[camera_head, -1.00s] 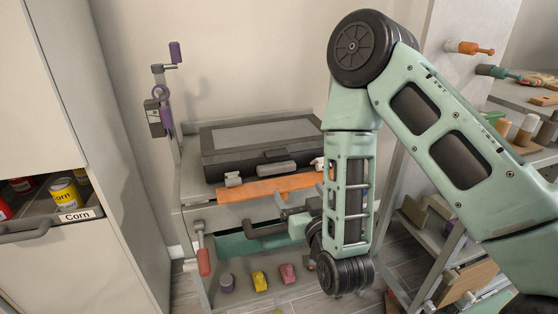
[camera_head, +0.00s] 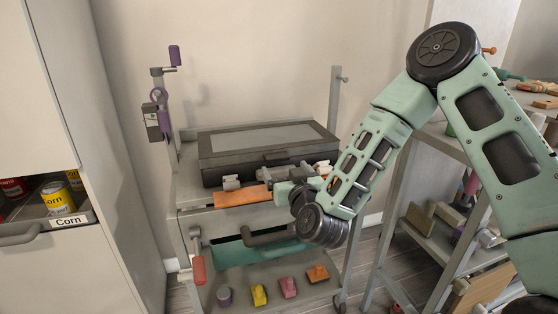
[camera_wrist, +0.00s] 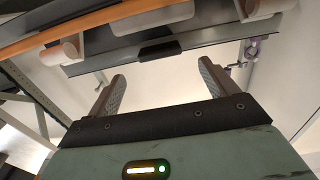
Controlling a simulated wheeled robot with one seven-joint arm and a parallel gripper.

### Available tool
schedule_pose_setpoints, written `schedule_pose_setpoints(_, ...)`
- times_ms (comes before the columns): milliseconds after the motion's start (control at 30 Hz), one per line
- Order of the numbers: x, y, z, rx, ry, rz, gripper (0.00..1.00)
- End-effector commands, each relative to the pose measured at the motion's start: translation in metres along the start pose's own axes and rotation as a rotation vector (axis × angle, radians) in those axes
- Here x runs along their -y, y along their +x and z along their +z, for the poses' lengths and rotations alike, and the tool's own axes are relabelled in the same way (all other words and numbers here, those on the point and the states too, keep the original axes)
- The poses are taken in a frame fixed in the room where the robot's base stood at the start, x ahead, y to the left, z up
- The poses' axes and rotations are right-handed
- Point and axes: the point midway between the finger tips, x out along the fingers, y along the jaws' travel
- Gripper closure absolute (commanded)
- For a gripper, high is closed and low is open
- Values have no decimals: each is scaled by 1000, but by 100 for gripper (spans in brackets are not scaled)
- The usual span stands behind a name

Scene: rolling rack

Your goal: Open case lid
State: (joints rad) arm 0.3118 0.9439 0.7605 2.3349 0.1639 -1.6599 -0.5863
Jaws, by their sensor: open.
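The dark case (camera_head: 205,167) lies flat on the rack's top shelf, and its lid (camera_head: 268,136), with a grey panel, is shut. A dark latch-like tab (camera_head: 275,156) sits at the middle of its front edge; a dark tab also shows in the wrist view (camera_wrist: 160,48). My gripper (camera_wrist: 161,72) is open and empty, its two fingers apart and pointing toward the case front. In the head view it is just in front of the case, partly hidden by my wrist. Contact with the case cannot be told.
An orange strip (camera_head: 242,196) runs along the shelf front. Below are a teal drawer (camera_head: 235,252) with a dark handle and several small coloured blocks. A post with purple fittings (camera_head: 162,100) stands left. A second rack (camera_head: 440,160) stands right.

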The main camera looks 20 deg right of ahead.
Motion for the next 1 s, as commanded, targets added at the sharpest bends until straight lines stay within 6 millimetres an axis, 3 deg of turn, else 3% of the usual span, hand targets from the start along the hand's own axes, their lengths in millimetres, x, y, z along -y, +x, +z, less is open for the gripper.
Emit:
schedule_pose_setpoints(100,-1,25,-1,-2,2,4,15)
schedule_pose_setpoints(333,0,56,0,-1,2,1,15)
schedule_pose_setpoints(767,0,66,0,1,0,0,15)
schedule_pose_setpoints(1000,0,66,0,0,0,0,78)
